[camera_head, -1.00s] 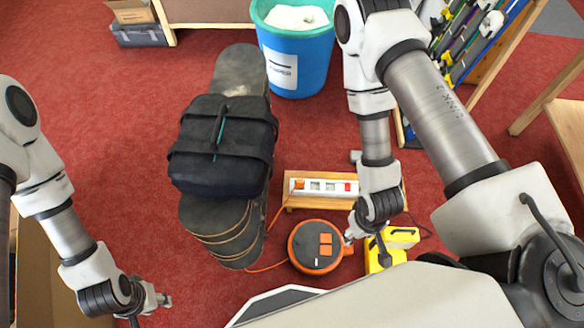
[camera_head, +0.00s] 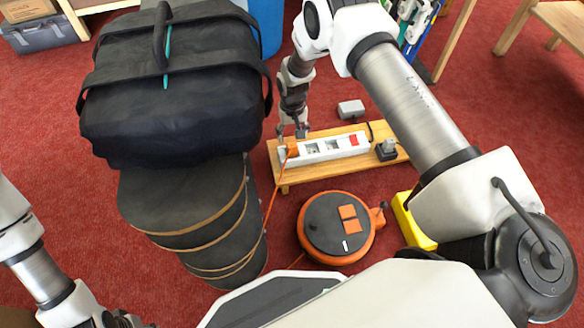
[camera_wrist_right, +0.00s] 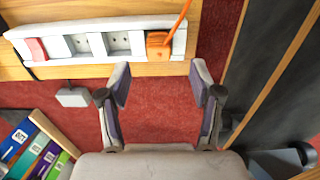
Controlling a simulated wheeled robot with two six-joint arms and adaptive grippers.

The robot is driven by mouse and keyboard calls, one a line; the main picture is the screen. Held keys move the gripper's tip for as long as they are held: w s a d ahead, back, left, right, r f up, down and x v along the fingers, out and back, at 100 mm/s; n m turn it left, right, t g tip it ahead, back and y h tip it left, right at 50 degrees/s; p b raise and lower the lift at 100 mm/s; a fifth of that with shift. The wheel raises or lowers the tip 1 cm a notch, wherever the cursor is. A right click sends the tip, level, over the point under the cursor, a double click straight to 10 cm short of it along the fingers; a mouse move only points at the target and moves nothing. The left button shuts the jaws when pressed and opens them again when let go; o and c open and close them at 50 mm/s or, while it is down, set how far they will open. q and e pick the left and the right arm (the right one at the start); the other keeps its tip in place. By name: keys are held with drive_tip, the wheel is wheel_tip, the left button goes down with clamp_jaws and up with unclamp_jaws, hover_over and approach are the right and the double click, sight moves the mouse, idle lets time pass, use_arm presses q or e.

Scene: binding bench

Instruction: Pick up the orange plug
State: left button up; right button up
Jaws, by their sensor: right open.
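The orange plug (camera_head: 292,150) sits in the left end socket of a white power strip (camera_head: 330,148). In the right wrist view the plug (camera_wrist_right: 158,45) is at the strip's right end, with its orange cable rising from it. My right gripper (camera_head: 293,133) is at the plug's far side in the head view, close to it. In the wrist view the right gripper (camera_wrist_right: 160,82) is open and empty, its fingers spread to either side of the plug's line, with the plug beyond the tips. My left arm shows at the lower left; its gripper is cut off by the frame edge.
The strip is on a wooden board (camera_head: 290,178), with a black plug (camera_head: 387,149) at its right. An orange cable reel (camera_head: 337,228) lies in front, and a yellow object (camera_head: 408,222) beside it. Skateboards (camera_head: 190,205) under a black bag (camera_head: 175,105) stand close at left.

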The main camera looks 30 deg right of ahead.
sight(292, 145)
drive_tip(key=shift+w+d+f+b, duration=0.2)
drive_tip(key=shift+w+f+b, duration=0.15)
drive_tip(key=shift+w+f, duration=0.5)
drive_tip(key=f+b, duration=0.1)
drive_tip(key=f, duration=0.1)
drive_tip(key=f+b, duration=0.3)
drive_tip(key=f, duration=0.1)
drive_tip(key=shift+s+f+b, duration=0.2)
drive_tip(key=shift+s+b, duration=0.1)
drive_tip(key=shift+b, duration=0.1)
drive_tip(key=shift+f, duration=0.35)
use_arm(q)
wheel_tip(292, 145, down, 7)
drive_tip(key=shift+w, duration=0.15)
use_arm(e)
drive_tip(key=shift+r, duration=0.2)
use_arm(q)
drive_tip(key=shift+f, duration=0.1)
use_arm(e)
drive_tip(key=c, duration=1)
